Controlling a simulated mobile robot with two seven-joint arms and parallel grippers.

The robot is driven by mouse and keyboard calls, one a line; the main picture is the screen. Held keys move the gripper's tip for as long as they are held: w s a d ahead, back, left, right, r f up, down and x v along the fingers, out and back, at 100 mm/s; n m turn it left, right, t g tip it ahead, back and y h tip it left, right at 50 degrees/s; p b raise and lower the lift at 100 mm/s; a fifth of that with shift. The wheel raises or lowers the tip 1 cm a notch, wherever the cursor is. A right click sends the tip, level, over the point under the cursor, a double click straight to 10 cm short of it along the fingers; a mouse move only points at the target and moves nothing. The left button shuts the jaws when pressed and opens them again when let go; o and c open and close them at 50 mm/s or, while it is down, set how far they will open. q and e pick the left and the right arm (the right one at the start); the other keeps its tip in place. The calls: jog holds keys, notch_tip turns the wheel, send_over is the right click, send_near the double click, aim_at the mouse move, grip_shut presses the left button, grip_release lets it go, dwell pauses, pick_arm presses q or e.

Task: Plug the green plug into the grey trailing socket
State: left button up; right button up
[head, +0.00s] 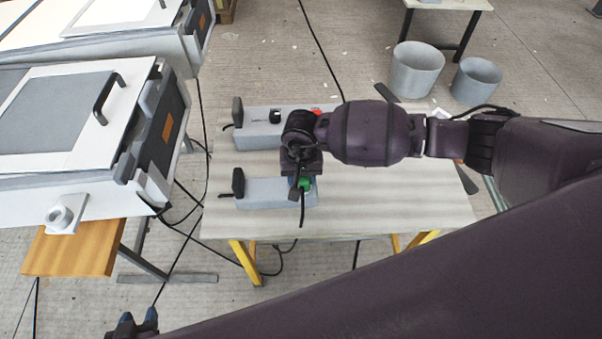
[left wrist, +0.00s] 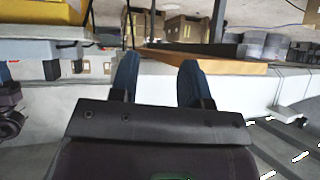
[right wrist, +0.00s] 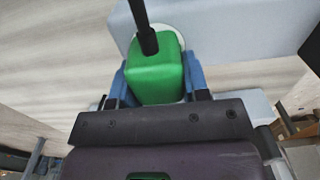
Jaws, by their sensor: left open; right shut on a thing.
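The green plug (head: 305,184) with its black cable is between the blue fingers of my right gripper (head: 297,183), which is shut on it. In the right wrist view the green plug (right wrist: 154,78) lies in front of a round white socket face (right wrist: 178,36) on a grey block. The grey trailing socket (head: 262,192) lies at the front of the table, and the plug is at its right end. I cannot tell how deep the plug sits. My left gripper (head: 135,324) is open and empty, low at the left; its fingers show in the left wrist view (left wrist: 160,75).
A second grey block (head: 256,133) with a red part lies further back on the table (head: 400,205), partly behind my right arm. White moulds (head: 70,125) stand at the left. Two grey buckets (head: 416,70) stand on the floor behind. Black cables hang at the table's left.

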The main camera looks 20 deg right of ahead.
pick_arm(q)
jog(key=shift+f, duration=0.15)
pick_arm(e)
jog(key=shift+f, duration=0.15)
pick_arm(q)
jog(key=shift+s, duration=0.25)
pick_arm(e)
jog(key=o, duration=1)
jog(key=shift+c, duration=0.2)
notch_tip(320, 180, up, 3)
jog(key=shift+w+r, duration=0.1)
jog(key=shift+r, duration=0.05)
notch_tip(320, 180, up, 7)
jog(key=shift+f+p, duration=0.15)
jog(key=shift+p, duration=0.25)
jog(key=shift+r, duration=0.5)
pick_arm(q)
jog(key=shift+w+r, duration=0.15)
jog(key=shift+r, duration=0.45)
jog(key=shift+w, duration=0.1)
